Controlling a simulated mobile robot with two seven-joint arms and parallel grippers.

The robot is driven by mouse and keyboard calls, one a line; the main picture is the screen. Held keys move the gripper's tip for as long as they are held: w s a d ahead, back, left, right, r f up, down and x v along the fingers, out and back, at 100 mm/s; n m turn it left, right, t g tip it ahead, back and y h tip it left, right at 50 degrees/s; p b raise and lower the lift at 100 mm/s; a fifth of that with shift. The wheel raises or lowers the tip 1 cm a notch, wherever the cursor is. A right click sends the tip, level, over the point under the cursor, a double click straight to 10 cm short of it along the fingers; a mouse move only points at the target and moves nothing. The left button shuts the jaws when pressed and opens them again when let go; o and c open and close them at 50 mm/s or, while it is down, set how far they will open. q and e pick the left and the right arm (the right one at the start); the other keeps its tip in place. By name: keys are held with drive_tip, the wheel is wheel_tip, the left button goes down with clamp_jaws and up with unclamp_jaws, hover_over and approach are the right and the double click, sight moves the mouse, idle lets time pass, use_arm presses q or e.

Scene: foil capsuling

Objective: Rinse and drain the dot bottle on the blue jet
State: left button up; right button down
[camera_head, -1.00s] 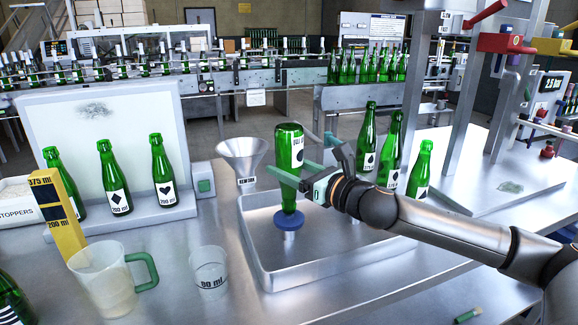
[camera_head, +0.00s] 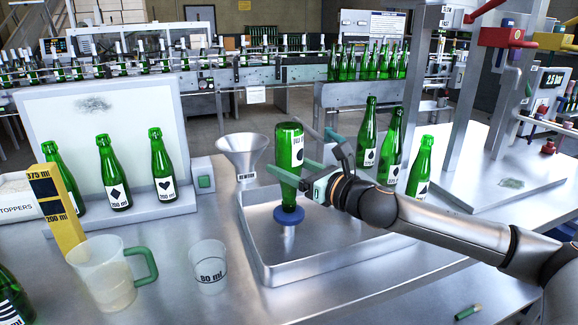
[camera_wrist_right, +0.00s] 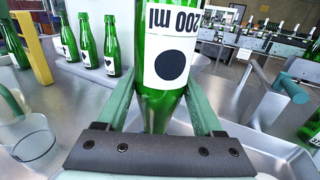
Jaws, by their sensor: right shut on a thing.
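The dot bottle (camera_head: 288,165) is green glass and upside down over the blue jet (camera_head: 289,217) in the metal tray (camera_head: 275,273). Its mouth is at the blue disc; I cannot tell how far the jet reaches inside. My right gripper (camera_head: 300,178) is shut around the bottle's body from the right. In the right wrist view the bottle (camera_wrist_right: 172,65), between the green fingers, shows an inverted label with a black dot and "200 ml". My left gripper is not in view.
Green bottles stand left on a ledge (camera_head: 140,217) and right behind my arm (camera_head: 390,160). A funnel (camera_head: 242,155) is behind the tray. A jug (camera_head: 105,275), a small cup (camera_head: 209,266) and a yellow gauge (camera_head: 58,208) stand at left front.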

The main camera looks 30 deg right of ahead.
drive_tip(key=shift+f+b, duration=0.45)
drive_tip(key=shift+f, duration=0.2)
idle(0.9)
drive_tip(key=shift+r, duration=0.1)
idle(1.9)
drive_tip(key=shift+r+p, duration=1.5)
drive_tip(key=shift+p, duration=0.35)
idle(2.6)
